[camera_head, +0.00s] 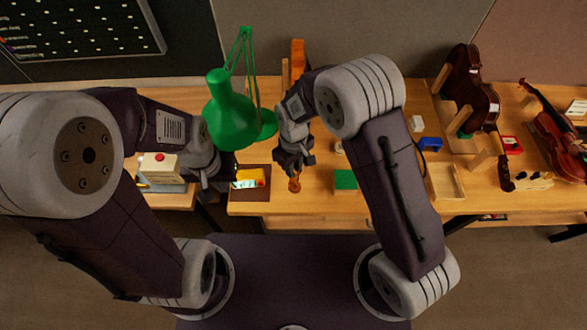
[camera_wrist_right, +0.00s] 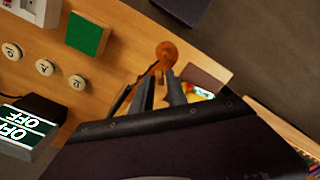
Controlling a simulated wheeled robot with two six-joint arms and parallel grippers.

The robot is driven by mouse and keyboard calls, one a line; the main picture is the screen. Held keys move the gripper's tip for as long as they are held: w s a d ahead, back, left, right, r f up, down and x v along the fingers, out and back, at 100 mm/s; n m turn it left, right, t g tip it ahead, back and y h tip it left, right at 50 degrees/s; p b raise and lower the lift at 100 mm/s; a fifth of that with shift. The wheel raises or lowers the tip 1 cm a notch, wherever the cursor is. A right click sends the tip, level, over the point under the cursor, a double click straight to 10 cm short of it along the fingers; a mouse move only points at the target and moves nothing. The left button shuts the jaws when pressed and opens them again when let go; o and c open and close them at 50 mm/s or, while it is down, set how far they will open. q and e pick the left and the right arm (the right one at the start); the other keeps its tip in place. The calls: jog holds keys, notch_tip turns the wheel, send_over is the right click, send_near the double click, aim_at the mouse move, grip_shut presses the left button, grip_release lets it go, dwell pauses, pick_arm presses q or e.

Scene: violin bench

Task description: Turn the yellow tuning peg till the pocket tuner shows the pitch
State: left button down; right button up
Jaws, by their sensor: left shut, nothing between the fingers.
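A brown-orange scroll (camera_head: 295,184) shows just below my right gripper (camera_head: 293,166); the right wrist view shows its round head (camera_wrist_right: 167,52) beyond the two fingers (camera_wrist_right: 161,92). The fingers stand a little apart with brown showing between them; I cannot tell whether they touch it. No yellow peg can be made out. A yellow device (camera_head: 249,178) with a lit screen lies on a brown mat; a lit screen also shows in the right wrist view (camera_wrist_right: 201,93). A dark box (camera_wrist_right: 26,132) there reads OFF. I cannot tell which is the tuner. My left gripper (camera_head: 222,180) is shut, beside the yellow device.
A green lamp (camera_head: 232,110) stands behind the grippers. A green square (camera_head: 345,180) lies to the right; three lettered round buttons (camera_wrist_right: 45,67) are near it. A box with a red button (camera_head: 160,158) is at left. Violins (camera_head: 472,88) and a wooden tray (camera_head: 446,181) are at right.

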notch_tip(320, 180, up, 7)
jog(key=shift+f+b, duration=0.1)
jog(key=shift+b, duration=0.7)
jog(key=shift+r, duration=0.6)
dwell(0.5)
